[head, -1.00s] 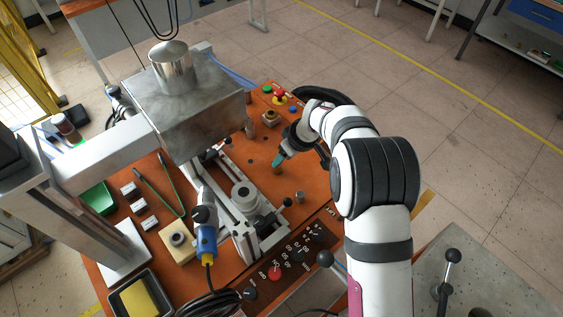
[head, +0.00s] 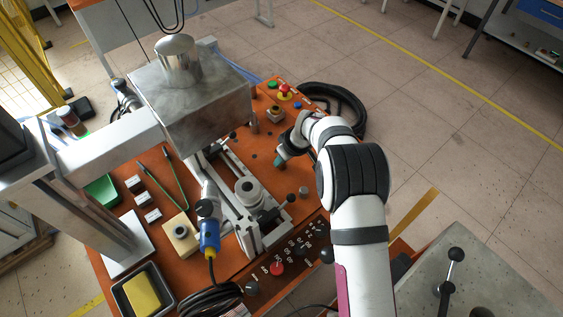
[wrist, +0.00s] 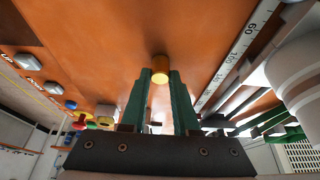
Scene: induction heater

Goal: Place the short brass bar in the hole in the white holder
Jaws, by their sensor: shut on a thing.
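My gripper (wrist: 160,85) has green fingers, shut on the short brass bar (wrist: 159,70); the bar's round golden end shows between the fingertips. In the head view my gripper (head: 281,162) is low over the orange table, right of the slide rail. I cannot tell whether the bar touches the table. A whitish round part with a hole in its top, seemingly the white holder (head: 248,188), stands on the rail to the lower left of my gripper. A large pale round body (wrist: 302,75) at the right of the wrist view may be the same part.
A small grey cylinder (head: 303,193) stands right of the rail. The metal box (head: 195,105) overhangs the rail's far end. A cream block (head: 180,236) and a blue connector (head: 209,238) lie left of the rail. Control knobs (head: 277,268) line the front edge.

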